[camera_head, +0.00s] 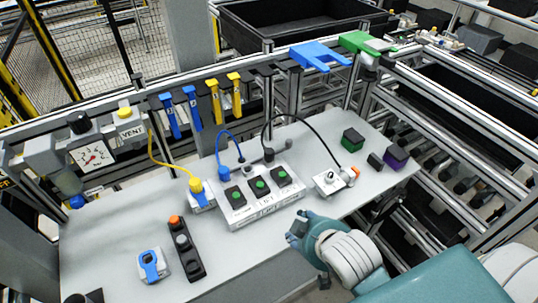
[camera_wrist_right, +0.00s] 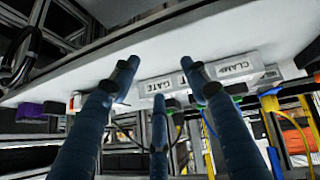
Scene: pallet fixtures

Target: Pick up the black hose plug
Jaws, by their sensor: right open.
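The black hose plug (camera_head: 268,154) stands at the back edge of a white box with several green buttons (camera_head: 246,214), on the grey table. A black hose (camera_head: 302,118) arcs from it to the right, toward a small white unit (camera_head: 327,183) with an orange part. My right gripper (camera_head: 303,240) comes in from the lower right, in front of and apart from the boxes. Its three fingers (camera_wrist_right: 160,84) are spread and empty in the right wrist view, below the button box labelled CLAMP and GATE (camera_wrist_right: 222,70). I cannot make out the plug in the wrist view. My left gripper is not in view.
A blue plug (camera_head: 224,173) and a yellow plug (camera_head: 196,185) with hoses stand left of the black plug. A black pendant (camera_head: 184,248) and a blue-marked white unit (camera_head: 152,265) lie at front left. Green (camera_head: 352,138) and purple (camera_head: 396,155) blocks stand at right.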

